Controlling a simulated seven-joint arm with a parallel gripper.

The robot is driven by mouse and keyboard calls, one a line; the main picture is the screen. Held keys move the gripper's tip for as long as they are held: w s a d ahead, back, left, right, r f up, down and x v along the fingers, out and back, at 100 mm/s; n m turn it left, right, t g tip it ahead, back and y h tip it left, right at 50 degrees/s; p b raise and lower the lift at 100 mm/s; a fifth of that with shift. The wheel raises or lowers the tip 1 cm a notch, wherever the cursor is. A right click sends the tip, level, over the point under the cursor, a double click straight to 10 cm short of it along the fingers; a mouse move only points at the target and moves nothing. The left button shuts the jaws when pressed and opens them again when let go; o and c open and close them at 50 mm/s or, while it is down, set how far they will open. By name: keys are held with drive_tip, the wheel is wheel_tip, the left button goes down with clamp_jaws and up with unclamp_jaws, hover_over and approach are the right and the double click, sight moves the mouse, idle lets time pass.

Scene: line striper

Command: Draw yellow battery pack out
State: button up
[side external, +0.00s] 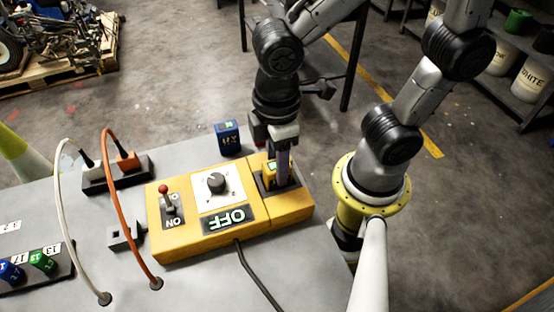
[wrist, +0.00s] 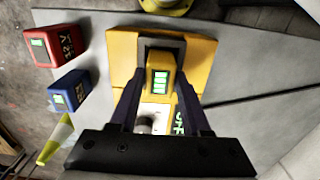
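The yellow battery pack (wrist: 160,82) has a lit green gauge and stands in a dark-framed socket at the right end of the yellow control box (side external: 190,240). In the side view the pack (side external: 269,168) is partly hidden by my gripper (side external: 283,172). My gripper points down over the socket. In the wrist view its two dark fingers (wrist: 159,78) lie one on each side of the pack, very close to it. I cannot tell whether they press on it. The pack appears seated in the socket.
A blue pack (side external: 228,138) stands behind the box; a red pack (wrist: 58,45) shows beside it in the wrist view. The box carries a red-tipped toggle (side external: 165,192), a knob (side external: 216,182) and an OFF display (side external: 229,218). Orange (side external: 118,205) and white cables arch at left.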

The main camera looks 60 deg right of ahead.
clamp_jaws()
drive_tip(key=shift+r, duration=0.7)
drive_tip(key=shift+r, duration=2.35)
